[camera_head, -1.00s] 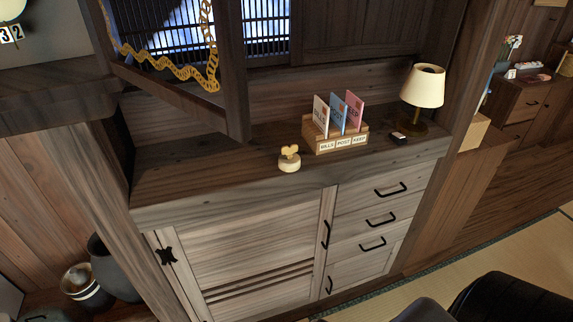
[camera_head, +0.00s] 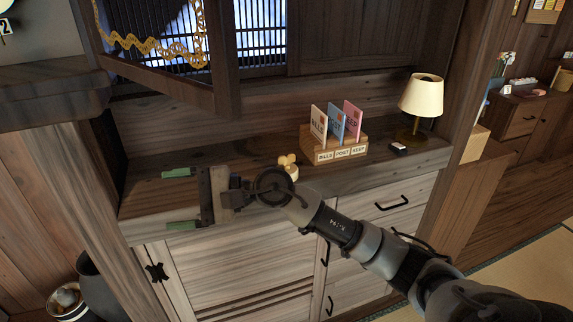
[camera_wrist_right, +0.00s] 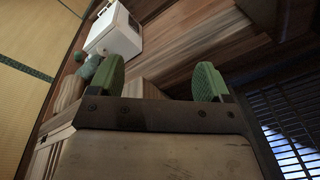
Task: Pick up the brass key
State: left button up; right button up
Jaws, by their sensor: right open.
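A small brass-coloured piece (camera_head: 287,160), which looks like the key's bow, stands upright on a round cream base (camera_head: 291,172) on the cabinet top. My right wrist partly hides the base in the head view. My right gripper (camera_head: 180,199) is open and empty over the left part of the cabinet top, its green fingers pointing left, away from the brass piece. The open fingers also show in the right wrist view (camera_wrist_right: 160,80), with nothing between them. The brass piece cannot be made out in the right wrist view. My left gripper is not in view.
A wooden letter rack (camera_head: 335,147) labelled BILLS, POST, KEEP stands right of the brass piece. A lamp (camera_head: 421,96) and a small dark box (camera_head: 398,149) are farther right. A dark post (camera_head: 223,70) rises behind. The cabinet top's left part (camera_head: 150,198) is clear of objects.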

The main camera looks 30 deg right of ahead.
jog(key=w+d+f+n+g+h, duration=0.1)
jog(key=w+d+f+n+h, duration=0.15)
jog(key=d+n+h, duration=0.35)
jog(key=n+g+h, duration=0.1)
jog(key=n+h, duration=0.3)
jog(key=h, duration=0.7)
send_near(287, 156)
jog(key=shift+g+h, duration=0.3)
jog(key=x, duration=0.5)
jog(key=shift+a, duration=0.2)
jog(key=shift+w+p+x, duration=0.15)
jog(key=shift+p+x, duration=0.15)
jog(key=shift+x, duration=1.2)
jog(key=shift+w+p+x, duration=0.1)
jog(key=shift+p+x, duration=0.15)
jog(key=shift+x, duration=1.25)
jog(key=shift+r, duration=0.2)
jog(key=c, duration=1)
